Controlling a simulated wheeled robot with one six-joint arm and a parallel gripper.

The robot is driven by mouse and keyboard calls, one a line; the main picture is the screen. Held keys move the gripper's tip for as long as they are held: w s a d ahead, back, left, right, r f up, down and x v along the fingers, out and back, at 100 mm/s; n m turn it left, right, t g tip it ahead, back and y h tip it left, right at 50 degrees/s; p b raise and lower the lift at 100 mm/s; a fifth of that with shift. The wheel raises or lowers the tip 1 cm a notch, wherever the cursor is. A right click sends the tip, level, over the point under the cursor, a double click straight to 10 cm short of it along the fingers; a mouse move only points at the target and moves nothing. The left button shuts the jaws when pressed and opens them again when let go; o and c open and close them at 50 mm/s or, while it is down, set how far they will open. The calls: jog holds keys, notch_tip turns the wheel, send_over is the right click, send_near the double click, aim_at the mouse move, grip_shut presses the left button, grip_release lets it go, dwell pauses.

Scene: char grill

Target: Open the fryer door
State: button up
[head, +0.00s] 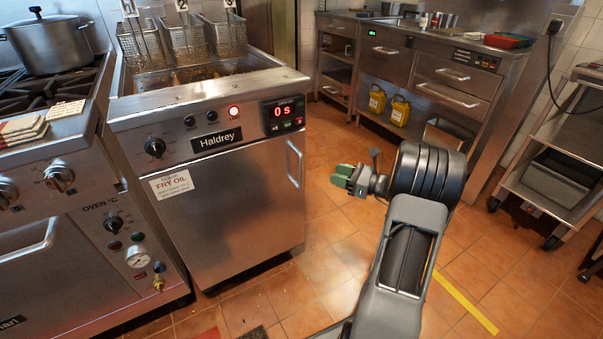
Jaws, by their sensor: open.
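The fryer (210,140) is a steel cabinet with a "Haldrey" panel and a red 0 s display. Its front door (235,205) looks shut. My gripper (341,177) has green fingertips and is open and empty. It is in front and to the right of the handle in the picture, apart from it. The exact distance in depth is hard to tell.
A range with an oven (75,235) stands against the fryer's left side. A steel counter with drawers (430,75) and a wheeled cart (560,165) are at the back and right. The tiled floor (300,265) before the fryer is mostly clear.

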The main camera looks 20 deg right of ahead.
jog(key=b+x, duration=0.3)
jog(key=x, duration=1)
jog(key=shift+w+f+b, duration=0.1)
jog(key=shift+w+b, duration=0.15)
jog(key=shift+b, duration=0.15)
jog(key=shift+c, duration=0.4)
grip_shut()
